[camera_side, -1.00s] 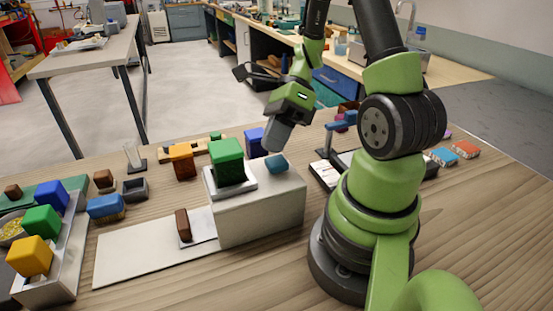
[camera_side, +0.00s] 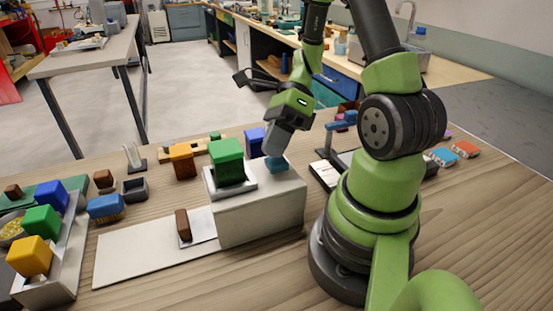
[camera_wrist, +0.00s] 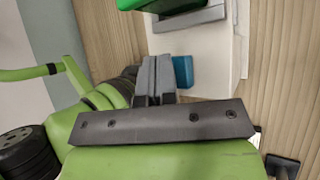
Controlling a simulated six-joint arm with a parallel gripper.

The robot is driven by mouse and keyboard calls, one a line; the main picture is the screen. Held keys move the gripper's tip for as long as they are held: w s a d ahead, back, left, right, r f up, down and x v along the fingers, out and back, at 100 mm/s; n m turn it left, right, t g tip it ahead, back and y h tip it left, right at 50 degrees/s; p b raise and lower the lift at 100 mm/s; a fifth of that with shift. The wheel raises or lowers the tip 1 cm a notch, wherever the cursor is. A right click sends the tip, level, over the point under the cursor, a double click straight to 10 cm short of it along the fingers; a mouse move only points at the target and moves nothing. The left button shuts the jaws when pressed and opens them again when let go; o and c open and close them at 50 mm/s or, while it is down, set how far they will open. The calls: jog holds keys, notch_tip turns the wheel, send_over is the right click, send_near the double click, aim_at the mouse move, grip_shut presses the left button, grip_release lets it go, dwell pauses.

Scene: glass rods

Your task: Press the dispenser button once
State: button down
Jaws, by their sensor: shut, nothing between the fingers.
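The dispenser (camera_side: 262,212) is a pale grey box on the wooden table, with a white board at its foot. A blue button (camera_side: 277,164) sits on its top, at the right of a green block (camera_side: 226,160) in a grey tray. In the side view my gripper (camera_side: 277,151) is shut and points down, its tips at the button and seemingly touching its top. In the wrist view the closed fingers (camera_wrist: 155,80) lie beside the blue button (camera_wrist: 183,72) and hide part of it. How far the button is pressed I cannot tell.
A brown block (camera_side: 183,225) stands on the white board before the dispenser. A tray with coloured blocks (camera_side: 75,238) is at far left.

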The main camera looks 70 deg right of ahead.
jog(key=shift+f, duration=0.6)
dwell(0.4)
jog(key=shift+r, duration=1.15)
jog(key=shift+r, duration=0.1)
jog(key=shift+r, duration=2.4)
